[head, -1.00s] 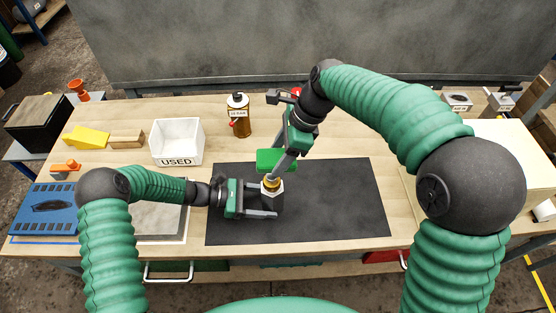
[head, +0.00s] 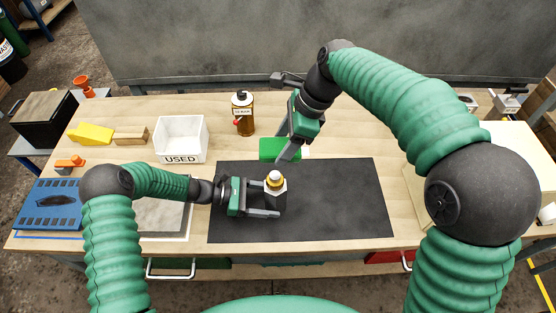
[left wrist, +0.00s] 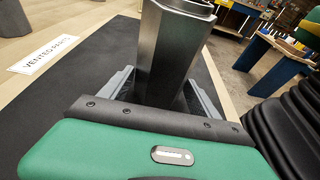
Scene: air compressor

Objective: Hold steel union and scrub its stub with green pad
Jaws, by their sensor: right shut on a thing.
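The steel union (head: 275,189) stands upright above the dark mat, with a brass-coloured ring and a pale stub on top. My right gripper (head: 287,153) is shut on the green pad (head: 268,148), behind and above the union, apart from the stub. The fingers hide part of the pad.
The dark mat (head: 340,205) is clear right of the union. A white bin marked USED (head: 181,158), an amber bottle (head: 243,118), a yellow wedge (head: 91,134) and a wooden block (head: 131,136) stand behind. A VENTED PARTS label (left wrist: 45,55) lies at the mat's edge.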

